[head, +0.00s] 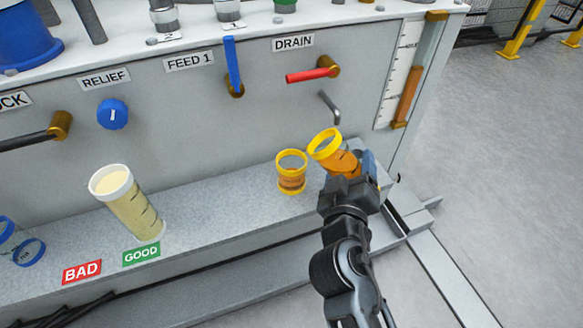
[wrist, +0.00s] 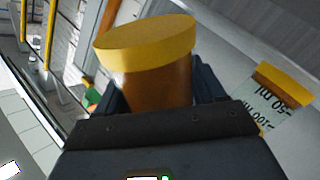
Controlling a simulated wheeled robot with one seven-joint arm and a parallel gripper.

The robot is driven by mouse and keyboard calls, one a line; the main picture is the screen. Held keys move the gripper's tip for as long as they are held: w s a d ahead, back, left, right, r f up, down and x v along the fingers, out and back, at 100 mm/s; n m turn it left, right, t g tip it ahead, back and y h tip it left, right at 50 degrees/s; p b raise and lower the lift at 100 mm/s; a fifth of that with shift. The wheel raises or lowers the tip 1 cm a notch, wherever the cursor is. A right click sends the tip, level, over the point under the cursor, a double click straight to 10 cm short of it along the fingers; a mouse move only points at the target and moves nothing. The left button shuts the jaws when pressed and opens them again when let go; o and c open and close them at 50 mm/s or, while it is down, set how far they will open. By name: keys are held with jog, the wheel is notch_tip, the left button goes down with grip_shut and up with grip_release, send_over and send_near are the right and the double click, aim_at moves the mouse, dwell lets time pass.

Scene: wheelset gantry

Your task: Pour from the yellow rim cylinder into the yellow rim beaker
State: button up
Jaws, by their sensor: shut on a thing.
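The yellow rim cylinder (head: 338,155), holding orange-brown liquid, is gripped in my gripper (head: 352,178). It is tilted, with its yellow mouth up and to the left, toward the beaker. In the wrist view the cylinder (wrist: 150,80) fills the space between the jaws. The yellow rim beaker (head: 291,180) stands upright on the ledge just left of the cylinder, apart from it, with orange-brown colour in its lower part. The beaker (wrist: 283,95) also shows in the wrist view at the right, with volume marks. No stream of liquid is visible between them.
A white-rimmed cylinder (head: 130,205) of pale liquid stands on the ledge behind the GOOD label (head: 141,254), with the BAD label (head: 82,271) beside it. Blue-rimmed ware (head: 28,252) is at far left.

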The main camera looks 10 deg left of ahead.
jog(key=shift+m+b, duration=0.3)
jog(key=shift+b, duration=0.5)
jog(key=m+b, duration=0.2)
jog(key=shift+d+y+b, duration=0.3)
jog(key=shift+d+b, duration=0.1)
jog(key=m+b, duration=0.2)
jog(key=b, duration=0.1)
jog(key=shift+d+t, duration=0.25)
jog(key=shift+t, duration=0.15)
jog(key=shift+d+r+m, duration=0.1)
jog(key=shift+r+m, duration=0.05)
jog(key=shift+m, duration=1.25)
notch_tip(320, 180, up, 6)
jog(key=p, duration=0.4)
jog(key=shift+d, duration=0.1)
